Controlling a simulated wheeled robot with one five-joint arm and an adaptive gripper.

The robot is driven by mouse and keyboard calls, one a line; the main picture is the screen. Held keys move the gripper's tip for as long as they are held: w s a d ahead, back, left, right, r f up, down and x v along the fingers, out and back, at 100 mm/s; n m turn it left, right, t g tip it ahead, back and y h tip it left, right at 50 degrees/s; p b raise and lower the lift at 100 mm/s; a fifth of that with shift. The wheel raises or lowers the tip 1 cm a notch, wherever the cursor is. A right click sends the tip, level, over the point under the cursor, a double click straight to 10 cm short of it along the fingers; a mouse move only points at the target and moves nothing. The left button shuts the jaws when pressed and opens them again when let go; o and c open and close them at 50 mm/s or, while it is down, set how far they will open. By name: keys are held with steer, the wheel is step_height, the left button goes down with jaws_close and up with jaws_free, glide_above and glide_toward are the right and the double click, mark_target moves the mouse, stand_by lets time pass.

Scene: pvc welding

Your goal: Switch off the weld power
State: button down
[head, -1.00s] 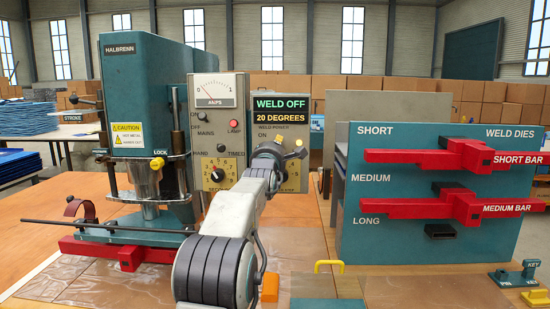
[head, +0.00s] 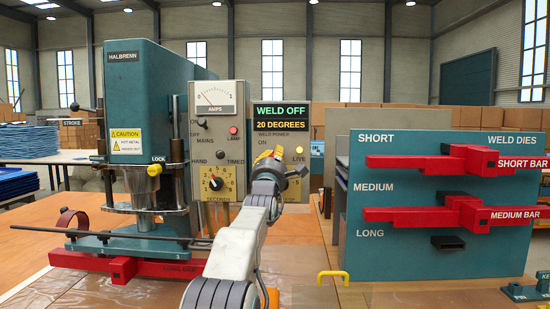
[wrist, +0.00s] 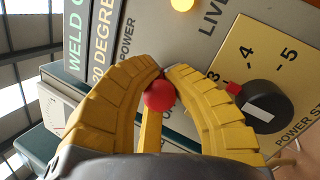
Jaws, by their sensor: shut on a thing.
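The weld power panel (head: 281,116) stands right of the grey mains panel, and its display (head: 282,116) reads WELD OFF and 20 DEGREES. My gripper (head: 273,154) is in front of this panel and hides the weld power switch in the head view. In the wrist view my gripper (wrist: 164,72) has its yellow fingers closed around a red ball knob (wrist: 159,95), close to the panel face. The LIVE lamp (head: 299,150) glows yellow. A black dial (wrist: 266,107) with a numbered yellow face sits right of the fingers in the wrist view.
The teal welding press (head: 150,105) stands at left with a red die bar (head: 122,267) at its base. The mains panel (head: 217,140) is close left of my gripper. A teal die rack (head: 400,240) holding red bars stands at right.

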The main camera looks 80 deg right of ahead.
steer(key=c, duration=1.1)
jaws_free()
steer(key=shift+c, duration=0.2)
steer(key=shift+a, duration=0.15)
steer(key=v, duration=1.1)
steer(key=shift+a+f, duration=0.25)
steer(key=shift+a, duration=0.05)
